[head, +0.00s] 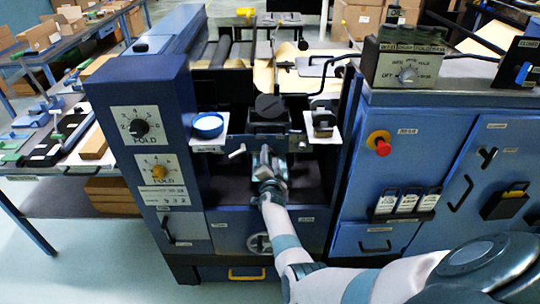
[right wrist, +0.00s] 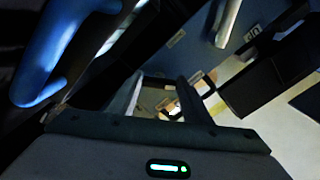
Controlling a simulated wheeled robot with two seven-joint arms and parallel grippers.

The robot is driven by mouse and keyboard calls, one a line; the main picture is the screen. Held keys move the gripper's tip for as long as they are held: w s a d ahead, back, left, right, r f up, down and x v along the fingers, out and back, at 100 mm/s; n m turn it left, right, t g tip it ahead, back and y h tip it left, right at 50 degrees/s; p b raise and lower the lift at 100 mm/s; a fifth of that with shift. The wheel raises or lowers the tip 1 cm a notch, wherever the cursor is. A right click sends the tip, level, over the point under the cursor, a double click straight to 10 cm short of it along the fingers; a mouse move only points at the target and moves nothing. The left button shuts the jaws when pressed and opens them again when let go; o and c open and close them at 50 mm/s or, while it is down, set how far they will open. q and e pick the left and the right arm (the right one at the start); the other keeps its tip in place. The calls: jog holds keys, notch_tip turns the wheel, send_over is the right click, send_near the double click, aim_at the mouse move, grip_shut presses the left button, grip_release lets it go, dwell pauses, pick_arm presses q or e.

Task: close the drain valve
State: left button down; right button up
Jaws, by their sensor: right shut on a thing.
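My right gripper (head: 263,160) is at the front of the blue machine, in the dark opening below the black block. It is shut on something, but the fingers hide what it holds. In the right wrist view its two dark fingers (right wrist: 163,98) are seen from close by, with a pale, unclear patch between them. No part is clearly marked as the drain valve. A small white lever (head: 236,152) sticks out just left of the gripper. A round grey disc with a cross (head: 259,243) is on the lower front panel, partly beside my forearm. My left gripper is not in view.
A small dark item (head: 323,119) is on the right shelf. A blue panel with FOLD dials (head: 139,128) stands left. A red button (head: 382,146) is on the right cabinet.

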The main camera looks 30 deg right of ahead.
jog(key=shift+n, duration=0.7)
jog(key=shift+f, duration=0.1)
jog(key=o, duration=1.1)
jog(key=p+v, duration=0.9)
jog(key=v, duration=0.8)
jog(key=shift+s+p, duration=0.25)
jog(key=shift+p, duration=0.15)
